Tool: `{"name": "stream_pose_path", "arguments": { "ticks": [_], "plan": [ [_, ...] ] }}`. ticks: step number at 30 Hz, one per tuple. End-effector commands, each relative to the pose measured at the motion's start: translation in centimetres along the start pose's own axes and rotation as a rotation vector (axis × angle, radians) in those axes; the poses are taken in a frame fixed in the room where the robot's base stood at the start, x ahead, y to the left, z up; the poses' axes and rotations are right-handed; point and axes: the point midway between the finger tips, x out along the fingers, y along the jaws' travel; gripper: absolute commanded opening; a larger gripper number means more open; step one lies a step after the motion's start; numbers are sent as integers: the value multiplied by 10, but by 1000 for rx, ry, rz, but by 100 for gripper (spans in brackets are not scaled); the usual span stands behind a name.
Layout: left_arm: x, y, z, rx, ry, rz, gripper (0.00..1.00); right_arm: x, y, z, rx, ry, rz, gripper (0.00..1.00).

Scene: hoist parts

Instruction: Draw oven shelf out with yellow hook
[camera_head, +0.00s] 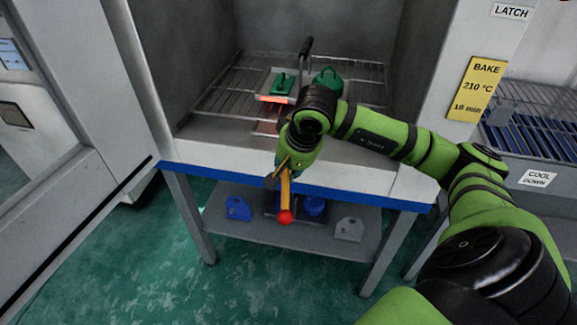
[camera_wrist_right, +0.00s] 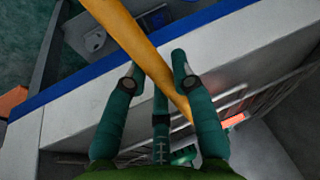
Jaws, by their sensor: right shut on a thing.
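My right gripper (camera_head: 285,172) is in front of the open oven, above its front edge. It is shut on the yellow hook (camera_head: 286,198), whose red ball end (camera_head: 285,217) points down and toward me. In the right wrist view the yellow bar (camera_wrist_right: 128,32) passes between the fingers (camera_wrist_right: 157,66); its far tip is hidden. The wire oven shelf (camera_head: 222,98) lies inside the oven, partly behind my right arm. It also shows in the right wrist view (camera_wrist_right: 232,103). I cannot tell whether the hook touches the shelf. My left gripper is out of view.
On the shelf, a tray with a dark upright handle (camera_head: 306,47) and green parts (camera_head: 283,84) stands near a glowing orange strip (camera_head: 273,99). The oven door (camera_head: 75,170) is open at left. Blue and grey parts (camera_head: 238,208) sit on the lower shelf. A cooling rack (camera_head: 545,125) stands right.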

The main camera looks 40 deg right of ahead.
Motion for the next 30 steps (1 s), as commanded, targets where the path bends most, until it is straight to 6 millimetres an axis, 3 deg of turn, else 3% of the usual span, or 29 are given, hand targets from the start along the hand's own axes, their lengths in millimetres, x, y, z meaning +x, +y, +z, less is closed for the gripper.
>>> {"name": "stream_pose_path", "arguments": {
  "ticks": [30],
  "plan": [
    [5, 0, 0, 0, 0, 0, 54, -14, -16, 60, -5, -7, -1, 0]
  ]
}}
